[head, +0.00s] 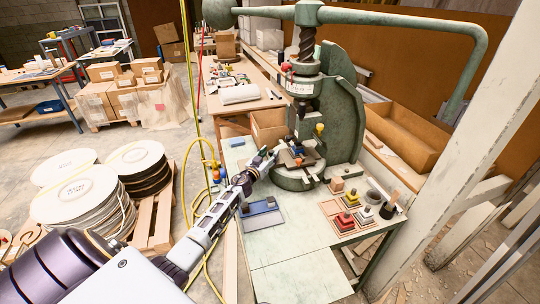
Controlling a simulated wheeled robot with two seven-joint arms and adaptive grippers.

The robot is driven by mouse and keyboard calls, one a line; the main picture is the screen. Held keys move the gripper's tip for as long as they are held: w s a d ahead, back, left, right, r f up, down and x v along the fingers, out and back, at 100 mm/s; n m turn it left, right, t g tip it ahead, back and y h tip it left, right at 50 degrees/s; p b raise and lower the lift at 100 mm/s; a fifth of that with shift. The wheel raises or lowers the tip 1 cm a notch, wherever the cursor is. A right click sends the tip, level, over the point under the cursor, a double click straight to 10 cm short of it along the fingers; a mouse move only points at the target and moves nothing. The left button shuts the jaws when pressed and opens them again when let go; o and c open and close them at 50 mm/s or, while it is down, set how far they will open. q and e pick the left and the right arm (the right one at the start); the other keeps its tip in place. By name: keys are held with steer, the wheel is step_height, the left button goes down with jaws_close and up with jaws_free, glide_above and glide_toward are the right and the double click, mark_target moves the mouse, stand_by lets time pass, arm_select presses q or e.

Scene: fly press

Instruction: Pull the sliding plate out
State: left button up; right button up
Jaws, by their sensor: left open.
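The green fly press (344,115) stands on a pale green bench, its screw and ram above a round base. A dark sliding plate (311,157) lies on the base under the ram, with a small blue piece (297,151) on it. My left gripper (266,157) is at the plate's left side, close to its near-left edge. The jaws are open; whether they touch the plate or its handle is too small to tell. My right gripper is not in view.
A blue-and-grey block (261,214) lies on the bench (300,270) left of the press. Several small coloured pieces on wooden squares (343,222) and a dark cup (389,210) stand at the right. The press's long handle arches overhead. The bench front is clear.

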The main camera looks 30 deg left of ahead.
arm_select(q)
steer(key=shift+w, duration=0.35)
jaws_close()
stand_by(0.3)
